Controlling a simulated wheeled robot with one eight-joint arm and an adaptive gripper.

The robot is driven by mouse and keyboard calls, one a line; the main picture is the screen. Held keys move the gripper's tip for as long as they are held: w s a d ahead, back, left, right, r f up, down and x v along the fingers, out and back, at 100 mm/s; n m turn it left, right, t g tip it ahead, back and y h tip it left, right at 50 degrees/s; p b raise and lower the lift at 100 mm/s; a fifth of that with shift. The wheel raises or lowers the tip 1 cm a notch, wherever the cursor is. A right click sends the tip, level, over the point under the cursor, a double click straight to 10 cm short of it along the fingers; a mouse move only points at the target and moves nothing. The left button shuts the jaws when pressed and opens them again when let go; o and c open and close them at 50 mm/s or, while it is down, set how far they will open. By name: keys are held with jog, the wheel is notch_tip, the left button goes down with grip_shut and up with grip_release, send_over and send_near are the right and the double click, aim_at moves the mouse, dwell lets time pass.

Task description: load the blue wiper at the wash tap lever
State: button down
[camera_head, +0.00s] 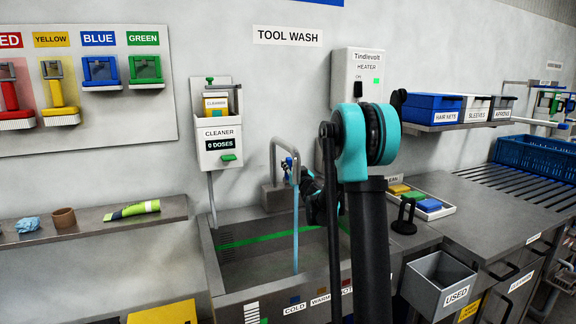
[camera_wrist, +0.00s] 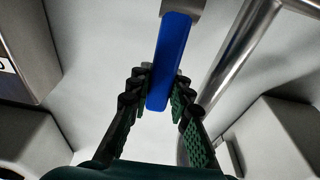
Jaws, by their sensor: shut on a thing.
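My gripper (camera_head: 306,186) is at the tap, partly hidden behind my own arm in the head view. In the wrist view its green-padded fingers (camera_wrist: 160,90) are closed on either side of a long blue tap lever (camera_wrist: 172,50), which joins a grey metal block. The blue lever (camera_head: 289,163) also shows beside the tap spout (camera_head: 274,150). A light blue stream (camera_head: 296,235) runs from the spout into the sink (camera_head: 250,268).
A cleaner dispenser (camera_head: 217,142) reading 0 doses hangs left of the tap; a heater (camera_head: 357,75) hangs behind my arm. A grey bin marked used (camera_head: 440,275) stands right. A shelf (camera_head: 90,228) at left holds a crumpled blue cloth (camera_head: 28,224) and a tube (camera_head: 132,210).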

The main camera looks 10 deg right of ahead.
jog(key=shift+s+f, duration=0.1)
jog(key=shift+s, duration=0.15)
dwell(0.3)
jog(key=c, duration=1.4)
grip_release()
jog(key=shift+o, duration=0.2)
jog(key=shift+d, duration=0.1)
jog(key=v, duration=1.2)
jog(key=shift+f, duration=0.25)
